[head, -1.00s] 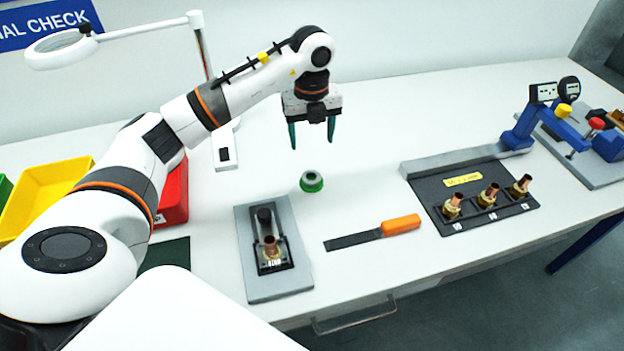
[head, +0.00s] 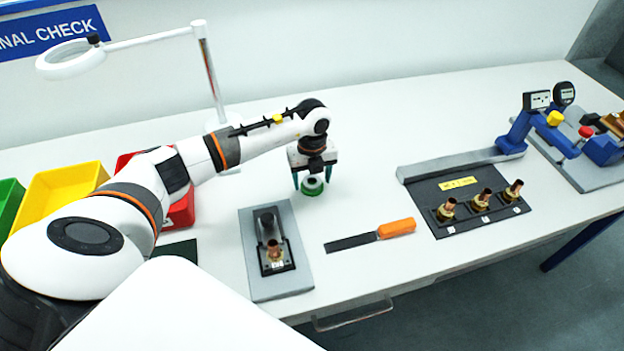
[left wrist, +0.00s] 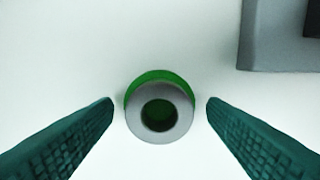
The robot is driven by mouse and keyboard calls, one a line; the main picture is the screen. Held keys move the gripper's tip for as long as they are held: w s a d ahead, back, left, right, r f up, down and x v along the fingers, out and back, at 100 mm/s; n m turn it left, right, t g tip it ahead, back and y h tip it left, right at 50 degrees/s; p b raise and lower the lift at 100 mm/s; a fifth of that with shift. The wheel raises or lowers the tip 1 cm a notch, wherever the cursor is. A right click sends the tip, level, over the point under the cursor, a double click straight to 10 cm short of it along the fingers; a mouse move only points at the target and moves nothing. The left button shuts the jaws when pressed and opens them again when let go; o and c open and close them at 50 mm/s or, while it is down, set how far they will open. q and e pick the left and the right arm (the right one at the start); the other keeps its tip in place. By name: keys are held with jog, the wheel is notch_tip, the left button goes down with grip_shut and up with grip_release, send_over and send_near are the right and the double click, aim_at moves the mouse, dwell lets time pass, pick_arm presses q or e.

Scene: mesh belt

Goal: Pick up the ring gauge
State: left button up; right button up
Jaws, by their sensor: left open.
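The ring gauge (head: 312,187) is a small green ring with a grey top and a dark central hole. It stands on the white table (head: 360,200). My left gripper (head: 312,183) is above and around it, pointing down, with one teal finger on each side. In the left wrist view the ring gauge (left wrist: 159,107) sits between the two open fingertips (left wrist: 160,103), with a gap on both sides. The gripper holds nothing. My right gripper is not in view.
A grey plate with a fixture (head: 290,285) lies to the front left. An orange-handled file (head: 395,228) lies to the front right. A dark tray (head: 440,225) with brass fittings is further right. Red (head: 183,212) and yellow (head: 40,200) bins stand left, behind my arm.

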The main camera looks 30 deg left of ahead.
pick_arm(q)
jog(key=c, duration=1.2)
jog(key=shift+w, duration=0.1)
jog(key=shift+r, duration=0.1)
